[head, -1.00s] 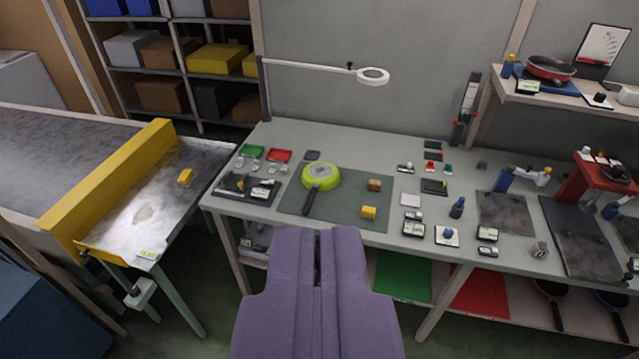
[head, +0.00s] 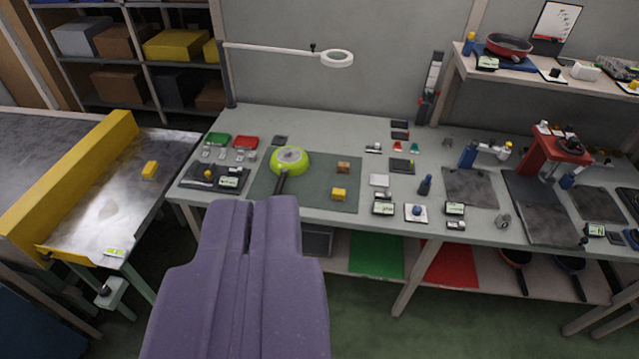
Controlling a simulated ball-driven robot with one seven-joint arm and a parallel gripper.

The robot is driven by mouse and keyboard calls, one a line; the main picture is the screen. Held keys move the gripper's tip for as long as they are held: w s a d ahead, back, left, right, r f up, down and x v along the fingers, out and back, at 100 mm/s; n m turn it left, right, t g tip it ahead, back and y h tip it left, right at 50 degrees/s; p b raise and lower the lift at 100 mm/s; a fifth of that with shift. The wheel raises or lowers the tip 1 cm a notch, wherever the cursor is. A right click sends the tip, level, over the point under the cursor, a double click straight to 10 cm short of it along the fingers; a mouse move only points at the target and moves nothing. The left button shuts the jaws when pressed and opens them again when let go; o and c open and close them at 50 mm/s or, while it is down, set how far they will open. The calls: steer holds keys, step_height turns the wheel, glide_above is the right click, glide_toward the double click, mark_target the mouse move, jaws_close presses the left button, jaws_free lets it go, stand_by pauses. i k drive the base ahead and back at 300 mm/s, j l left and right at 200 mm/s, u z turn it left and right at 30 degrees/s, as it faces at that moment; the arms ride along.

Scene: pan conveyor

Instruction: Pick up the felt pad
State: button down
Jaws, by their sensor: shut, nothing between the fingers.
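My purple gripper (head: 251,208) is shut and empty, in front of the workbench's front edge in the head view. I cannot tell for sure which item is the felt pad. A small dark flat square (head: 280,140) lies behind the pan, near the red tray. Both lie beyond my gripper and apart from it. My gripper hides the front left part of the bench edge.
A green pan (head: 289,160), a brown block (head: 343,167) and a yellow block (head: 339,194) rest on the mat (head: 310,190). A yellow-railed conveyor (head: 75,180) stands left. A lamp arm (head: 280,50) overhangs the bench. Small devices crowd the right side.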

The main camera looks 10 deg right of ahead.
mark_target(338, 194)
steer(key=i+l+z, duration=0.25)
steer(key=i, duration=0.35)
steer(key=i+z, duration=0.25)
steer(key=i, duration=0.4)
steer(key=i+j+z, duration=0.2)
steer(key=i, duration=0.4)
steer(key=i+j+z, duration=0.25)
steer(key=i, duration=0.35)
steer(key=l, duration=0.1)
